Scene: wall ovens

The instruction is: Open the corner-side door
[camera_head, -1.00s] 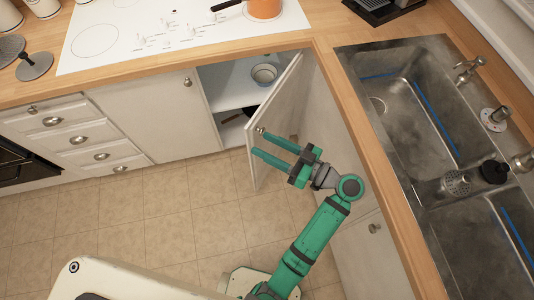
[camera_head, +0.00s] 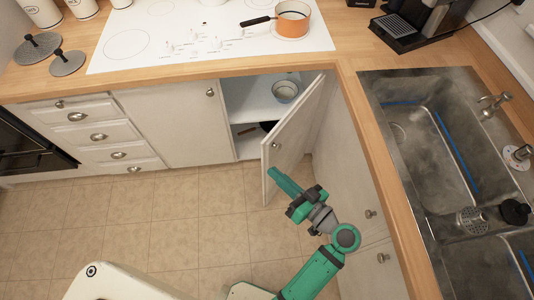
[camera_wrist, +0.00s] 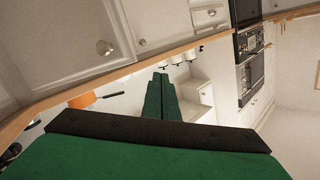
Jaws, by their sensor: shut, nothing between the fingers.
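The corner-side door (camera_head: 292,135) is a white cabinet door standing partly open in the head view, swung out into the room, with a small round knob (camera_head: 275,145) near its free edge. Behind it is the open cabinet (camera_head: 245,98), with a bowl (camera_head: 285,91) on its upper shelf. The door hides part of the inside. My gripper (camera_head: 272,172) is shut and empty, its fingertips at the lower free edge of the door, below the knob. I cannot tell whether they touch the door. The wrist view shows the two fingers together (camera_wrist: 161,76).
The counter (camera_head: 190,75) runs above the cabinets and turns the corner to the sink (camera_head: 440,150) on the right. An orange pot (camera_head: 292,24) stands on the white cooktop (camera_head: 150,40). Closed drawers (camera_head: 105,135) are at left. The tiled floor (camera_head: 160,220) is clear.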

